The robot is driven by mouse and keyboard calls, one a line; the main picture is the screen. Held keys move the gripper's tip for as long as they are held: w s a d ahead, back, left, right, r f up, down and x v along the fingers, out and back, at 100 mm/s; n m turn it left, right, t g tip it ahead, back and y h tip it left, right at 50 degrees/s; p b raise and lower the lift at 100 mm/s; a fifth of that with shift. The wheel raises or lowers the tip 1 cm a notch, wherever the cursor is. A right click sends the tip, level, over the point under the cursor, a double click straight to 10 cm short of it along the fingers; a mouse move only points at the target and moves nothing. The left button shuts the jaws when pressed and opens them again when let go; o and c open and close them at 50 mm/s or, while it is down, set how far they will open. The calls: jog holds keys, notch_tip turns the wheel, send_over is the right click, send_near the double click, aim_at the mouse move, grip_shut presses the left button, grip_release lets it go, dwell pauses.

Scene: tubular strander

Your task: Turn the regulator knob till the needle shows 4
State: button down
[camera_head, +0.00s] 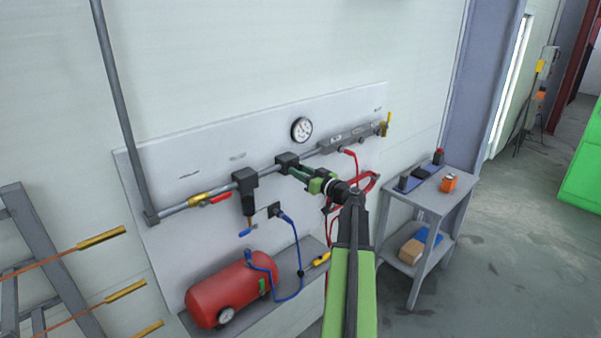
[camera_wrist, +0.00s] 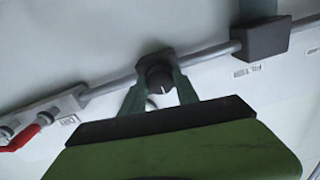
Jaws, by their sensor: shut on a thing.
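The regulator (camera_head: 286,160) is a dark block on the grey pipe along the wall panel. Its round black knob (camera_wrist: 160,81) shows in the wrist view, with a light mark on its face. My gripper (camera_head: 292,170) reaches the regulator from the front right and is shut on the knob, one green finger on each side in the wrist view (camera_wrist: 158,86). The round white pressure gauge (camera_head: 301,130) sits above the pipe, up and right of the regulator. Its needle is too small to read. My fingers hide the knob in the head view.
A dark filter block (camera_head: 245,181) and a red-handled valve (camera_head: 212,199) sit left on the pipe. A manifold (camera_head: 348,137) with a red hose is at right. Below are a red tank (camera_head: 229,294) and a blue hose (camera_head: 298,250). A grey cart (camera_head: 432,199) stands right.

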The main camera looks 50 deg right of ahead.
jog(key=c, duration=0.9)
grip_release()
jog(key=s, duration=1.1)
jog(key=s+a, duration=0.1)
jog(key=s, duration=0.5)
jog(key=shift+s+a, duration=0.1)
jog(key=shift+s, duration=0.1)
